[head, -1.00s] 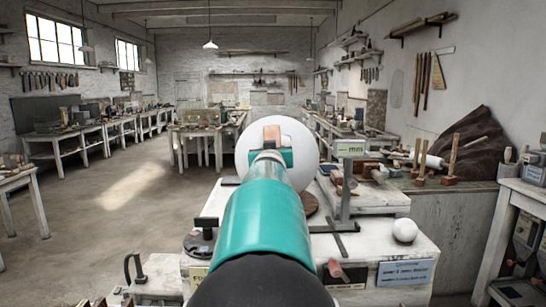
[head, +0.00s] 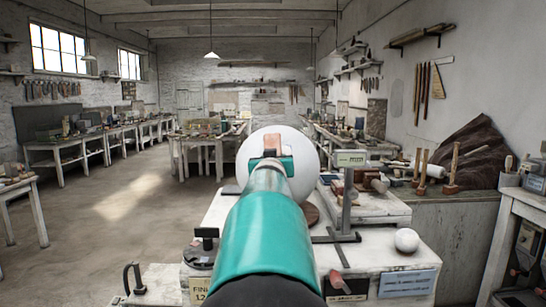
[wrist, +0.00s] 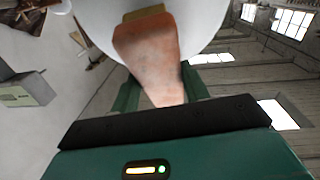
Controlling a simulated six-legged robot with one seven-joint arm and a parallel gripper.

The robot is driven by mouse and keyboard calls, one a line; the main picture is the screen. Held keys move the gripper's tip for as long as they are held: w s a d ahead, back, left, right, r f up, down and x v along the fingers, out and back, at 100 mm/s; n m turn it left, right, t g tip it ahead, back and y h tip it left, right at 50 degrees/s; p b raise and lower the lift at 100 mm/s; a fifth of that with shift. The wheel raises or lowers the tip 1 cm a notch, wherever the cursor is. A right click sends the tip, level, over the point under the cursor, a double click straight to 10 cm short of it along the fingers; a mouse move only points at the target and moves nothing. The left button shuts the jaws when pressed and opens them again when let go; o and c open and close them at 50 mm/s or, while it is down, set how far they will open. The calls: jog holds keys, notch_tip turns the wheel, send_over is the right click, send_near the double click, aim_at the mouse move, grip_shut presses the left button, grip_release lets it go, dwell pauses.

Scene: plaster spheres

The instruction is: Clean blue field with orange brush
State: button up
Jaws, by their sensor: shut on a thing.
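A large white plaster sphere (head: 308,150) stands on the bench ahead, partly hidden behind my arm. It also fills the top of the wrist view (wrist: 195,18). My gripper (head: 272,162) is in front of the sphere. In the wrist view its green fingers are shut on an orange brush (wrist: 150,55), whose yellowish end (wrist: 143,13) lies against or very close to the sphere; I cannot tell which. The brush's orange part also shows in the head view (head: 272,143). No blue field shows on the visible part of the sphere.
A gauge on a stand (head: 350,160) is just right of the sphere. A small white ball (head: 406,240) sits on the white bench (head: 375,262) at the right. Mallets (head: 452,170) and a brown cloth heap (head: 480,150) are farther right. The floor at left is open.

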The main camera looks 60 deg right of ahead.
jog(key=shift+a+f, duration=0.1)
jog(key=shift+a, duration=0.05)
jog(key=shift+w+d+f, duration=0.2)
jog(key=shift+d+f, duration=0.05)
jog(key=shift+d, duration=0.4)
dwell(0.5)
jog(key=shift+s+a+f, duration=0.15)
jog(key=shift+a+f, duration=0.15)
jog(key=shift+f, duration=0.15)
jog(key=shift+s+a+f, duration=0.1)
jog(key=shift+f, duration=0.45)
